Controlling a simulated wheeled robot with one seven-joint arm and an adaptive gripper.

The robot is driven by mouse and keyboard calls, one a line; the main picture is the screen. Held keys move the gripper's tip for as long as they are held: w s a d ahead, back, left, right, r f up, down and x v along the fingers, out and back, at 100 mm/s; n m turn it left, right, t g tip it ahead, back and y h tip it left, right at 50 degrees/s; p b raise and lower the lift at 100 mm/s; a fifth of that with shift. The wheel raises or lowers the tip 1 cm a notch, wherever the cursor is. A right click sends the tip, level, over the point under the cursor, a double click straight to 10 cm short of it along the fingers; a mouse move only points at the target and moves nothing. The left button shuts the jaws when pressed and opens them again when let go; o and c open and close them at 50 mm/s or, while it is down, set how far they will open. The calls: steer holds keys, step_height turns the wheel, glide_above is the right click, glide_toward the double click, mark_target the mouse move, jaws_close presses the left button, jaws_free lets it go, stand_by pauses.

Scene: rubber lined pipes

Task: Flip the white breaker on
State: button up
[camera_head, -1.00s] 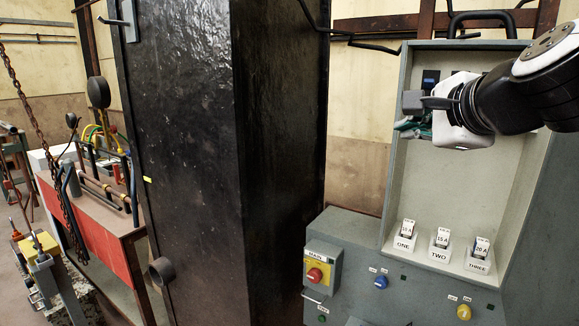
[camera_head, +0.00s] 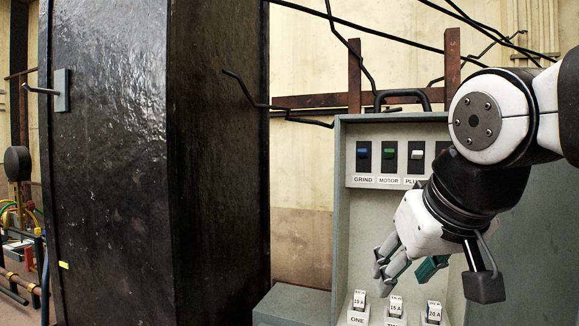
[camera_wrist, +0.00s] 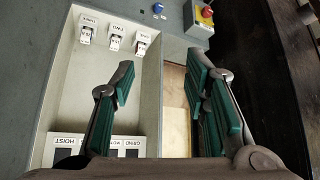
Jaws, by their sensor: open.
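The white breaker (camera_head: 417,155) is a small white toggle in a black plate in the upper row of the grey cabinet. Its label starts "PLU" and the rest is cut off by my arm. I cannot tell surely whether the toggle is on or off. My gripper (camera_head: 402,272) is below and in front of that row, with its fingers apart and empty, pointing down toward the lower row. In the wrist view my open fingers (camera_wrist: 160,68) frame the cabinet edge, and the breaker row lies low in that picture, partly hidden by my gripper.
A blue GRIND breaker (camera_head: 363,152) and a green MOTOR breaker (camera_head: 389,152) sit left of the white one. Another black plate (camera_head: 442,149) is partly behind my arm. Numbered white switches (camera_head: 396,306) stand below. A tall black column (camera_head: 215,160) is left of the cabinet.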

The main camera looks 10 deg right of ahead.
steer(key=w+d+r+m+t+h+b, duration=0.2)
steer(key=w+d+r+m+h+b, duration=0.1)
steer(key=w+d+r, duration=0.75)
steer(key=m+t+h+b, duration=0.1)
steer(key=m+h+b, duration=0.1)
steer(key=h+b, duration=0.1)
glide_toward(416, 157)
steer(key=p+x, duration=0.2)
steer(key=x, duration=0.5)
steer(key=shift+d+r, duration=0.2)
steer(key=shift+r, duration=0.2)
